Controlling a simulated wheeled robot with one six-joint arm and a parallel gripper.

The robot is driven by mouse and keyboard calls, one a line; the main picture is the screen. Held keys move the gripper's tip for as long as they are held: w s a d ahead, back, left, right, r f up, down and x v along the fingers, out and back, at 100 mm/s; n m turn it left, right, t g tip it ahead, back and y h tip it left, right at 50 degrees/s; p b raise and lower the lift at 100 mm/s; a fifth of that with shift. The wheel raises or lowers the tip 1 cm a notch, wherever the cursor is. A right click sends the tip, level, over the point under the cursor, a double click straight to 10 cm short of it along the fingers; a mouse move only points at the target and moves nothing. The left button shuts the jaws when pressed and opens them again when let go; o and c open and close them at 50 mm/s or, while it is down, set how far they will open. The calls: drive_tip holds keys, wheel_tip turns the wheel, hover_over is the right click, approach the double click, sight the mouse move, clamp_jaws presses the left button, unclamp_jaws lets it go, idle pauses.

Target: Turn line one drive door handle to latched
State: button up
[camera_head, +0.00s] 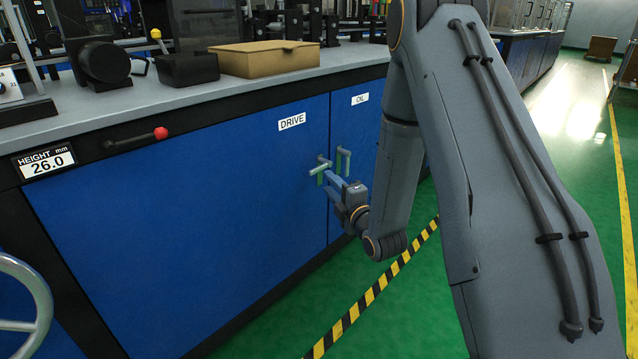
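The DRIVE door (190,200) is a large blue cabinet panel with a white DRIVE label. Its grey lever handle (319,168) is at the door's upper right edge and lies roughly level, slightly tilted in the picture. My gripper (328,178) is right in front of this handle, with its fingers pointing at the cabinet. The fingers look apart, close to the lever. Whether they touch it is too small to tell. My gripper's body and wrist hide part of the door edge below the handle.
The OIL door (350,125) is just right, with its own upright handle (346,158) close to my gripper. A red-knobbed lever (160,133) sticks out from the bench front at left. A handwheel (25,300) is at lower left. Green floor is free in front.

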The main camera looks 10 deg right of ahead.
sight(318, 171)
drive_tip(key=shift+b+x, duration=1)
drive_tip(key=shift+x, duration=2.9)
drive_tip(key=shift+c, duration=0.4)
clamp_jaws()
